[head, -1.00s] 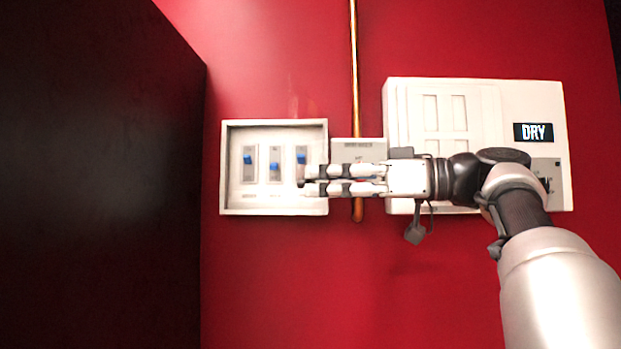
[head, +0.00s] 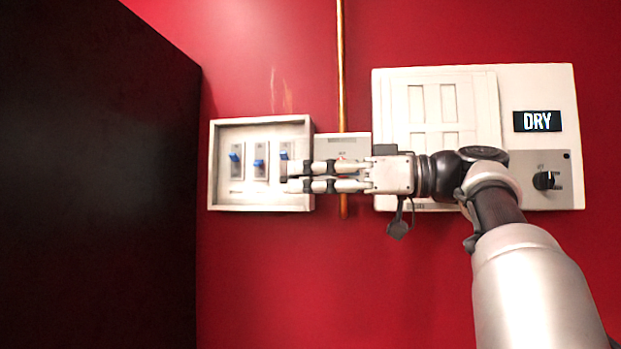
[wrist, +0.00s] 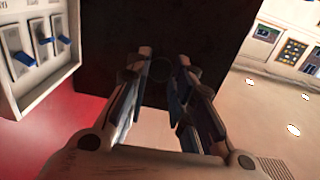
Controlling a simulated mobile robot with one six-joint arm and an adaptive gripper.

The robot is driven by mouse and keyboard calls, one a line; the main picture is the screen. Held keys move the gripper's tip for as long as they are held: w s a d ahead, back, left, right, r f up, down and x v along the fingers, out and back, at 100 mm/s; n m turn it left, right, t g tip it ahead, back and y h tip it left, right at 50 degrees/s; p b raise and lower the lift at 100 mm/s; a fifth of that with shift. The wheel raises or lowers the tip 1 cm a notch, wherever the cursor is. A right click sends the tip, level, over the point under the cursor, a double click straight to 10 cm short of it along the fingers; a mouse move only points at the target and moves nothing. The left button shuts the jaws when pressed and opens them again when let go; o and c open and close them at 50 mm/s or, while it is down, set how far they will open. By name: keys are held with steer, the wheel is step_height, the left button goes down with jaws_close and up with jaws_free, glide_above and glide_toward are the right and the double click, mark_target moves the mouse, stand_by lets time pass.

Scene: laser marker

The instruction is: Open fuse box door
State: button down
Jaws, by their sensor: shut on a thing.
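The fuse box (head: 262,204) is a shallow pale box on the red wall. Its front stands uncovered, with several blue switches inside; it also shows at the left of the wrist view (wrist: 52,78). No door panel can be made out clearly. My gripper (head: 287,186) points left across the box's lower right corner in the head view. Whether this piece belongs to the door cannot be told.
A wide white panel (head: 487,85) with a DRY display and black knob (head: 545,180) is at the right. A small grey box (head: 343,142) and copper pipe (head: 341,60) lie between. A large dark surface (head: 95,180) fills the left.

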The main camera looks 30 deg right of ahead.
steer(key=shift+r, duration=0.1)
steer(key=c, duration=1.4)
jaws_free()
steer(key=v, duration=1.2)
